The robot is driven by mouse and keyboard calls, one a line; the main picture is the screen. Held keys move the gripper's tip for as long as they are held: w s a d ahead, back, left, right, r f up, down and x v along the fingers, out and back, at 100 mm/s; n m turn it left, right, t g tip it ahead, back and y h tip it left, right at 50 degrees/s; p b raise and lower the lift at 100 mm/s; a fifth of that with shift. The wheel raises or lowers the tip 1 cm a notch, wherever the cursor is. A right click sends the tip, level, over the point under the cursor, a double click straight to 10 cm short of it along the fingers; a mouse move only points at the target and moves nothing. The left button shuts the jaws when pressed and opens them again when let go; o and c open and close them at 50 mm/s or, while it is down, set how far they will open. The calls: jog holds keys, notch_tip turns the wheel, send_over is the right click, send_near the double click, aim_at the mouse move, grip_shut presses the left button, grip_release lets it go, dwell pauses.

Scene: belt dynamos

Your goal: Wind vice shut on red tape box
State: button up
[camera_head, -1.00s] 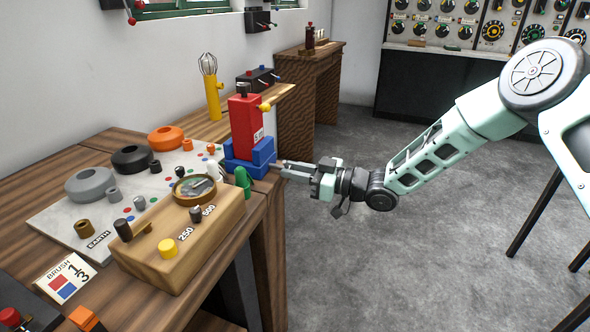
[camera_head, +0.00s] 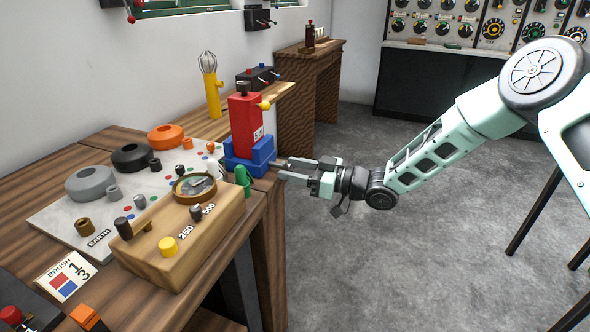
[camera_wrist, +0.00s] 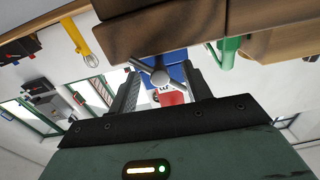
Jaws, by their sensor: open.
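The blue vice (camera_head: 250,160) stands at the right edge of the wooden bench. The red tape box (camera_head: 245,125) stands upright in it, with a yellow knob on its side. In the wrist view the vice (camera_wrist: 184,72) and part of the box (camera_wrist: 173,98) show behind a grey spoked handle (camera_wrist: 160,76). My gripper (camera_head: 281,168) is open in front of the vice, its fingers to either side of the handle in the wrist view. I cannot tell whether a finger touches a spoke. How closely the vice jaws press the box is not clear.
The grey floor (camera_head: 350,260) right of the bench is free.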

jog(key=b+v, duration=0.1)
jog(key=v, duration=1.6)
jog(key=shift+d, duration=0.3)
jog(key=s+a+r+m+h+p, duration=0.35)
jog(key=a+r+h, duration=0.2)
jog(key=h, duration=0.35)
jog(key=s+d+r+m+g+h+p, duration=0.1)
jog(key=s+r+g+h, duration=0.1)
jog(key=s, duration=0.7)
jog(key=s+d+r+m+g+h+p, duration=0.1)
jog(key=s+d+r+g+h+p, duration=0.1)
jog(key=s, duration=0.8)
jog(key=s+d+r+m+g+h+p, duration=0.1)
jog(key=s+r+g+h, duration=0.1)
jog(key=s, duration=0.8)
jog(key=shift+d+r+h+p, duration=0.35)
jog(key=shift+r+h, duration=0.25)
jog(key=shift+h, duration=0.2)
